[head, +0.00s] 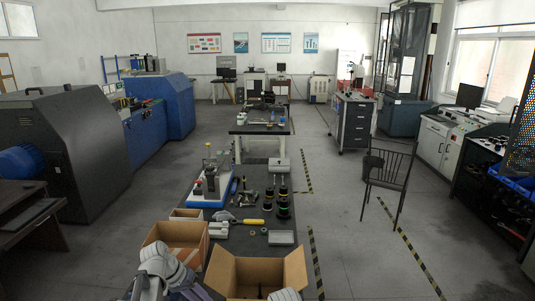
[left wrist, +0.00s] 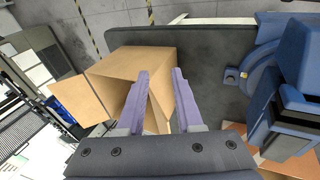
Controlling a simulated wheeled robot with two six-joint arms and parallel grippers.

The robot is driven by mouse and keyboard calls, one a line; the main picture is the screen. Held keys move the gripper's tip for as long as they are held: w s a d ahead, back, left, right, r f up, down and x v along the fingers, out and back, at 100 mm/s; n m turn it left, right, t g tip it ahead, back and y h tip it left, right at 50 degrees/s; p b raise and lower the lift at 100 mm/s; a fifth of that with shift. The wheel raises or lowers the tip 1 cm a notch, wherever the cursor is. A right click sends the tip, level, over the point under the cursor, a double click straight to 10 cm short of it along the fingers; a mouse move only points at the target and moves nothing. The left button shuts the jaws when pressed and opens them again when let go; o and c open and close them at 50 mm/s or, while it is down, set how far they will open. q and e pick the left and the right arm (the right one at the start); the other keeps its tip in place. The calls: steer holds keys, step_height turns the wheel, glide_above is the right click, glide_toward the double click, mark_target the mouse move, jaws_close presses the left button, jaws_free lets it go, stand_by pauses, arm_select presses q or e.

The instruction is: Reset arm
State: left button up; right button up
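My left arm (head: 165,265) comes in at the bottom left of the head view, over the near end of the dark workbench. In the left wrist view my left gripper (left wrist: 161,72) shows two purple fingers, apart with nothing between them. Beyond the fingers is an open cardboard box (left wrist: 125,66); I cannot tell whether they touch it. A white piece of my right arm (head: 285,294) shows at the bottom edge of the head view; its gripper is not in view.
An open cardboard box (head: 293,266) stands at the bench's near end, another (head: 190,233) to its left. Tools, including a yellow-handled one (head: 252,221), dark cylinders (head: 283,203) and a blue-based device (head: 211,190), lie farther along. A chair (head: 390,172) stands right of the bench.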

arm_select(q)
steer(key=s+d+f+m+g+y+b, duration=0.1)
steer(key=s+d+f+m+y, duration=0.2)
steer(key=s+d, duration=1.1)
steer(key=s+y, duration=0.3)
steer(key=shift+s+f+g+y, duration=0.15)
steer(key=shift+g+y, duration=0.15)
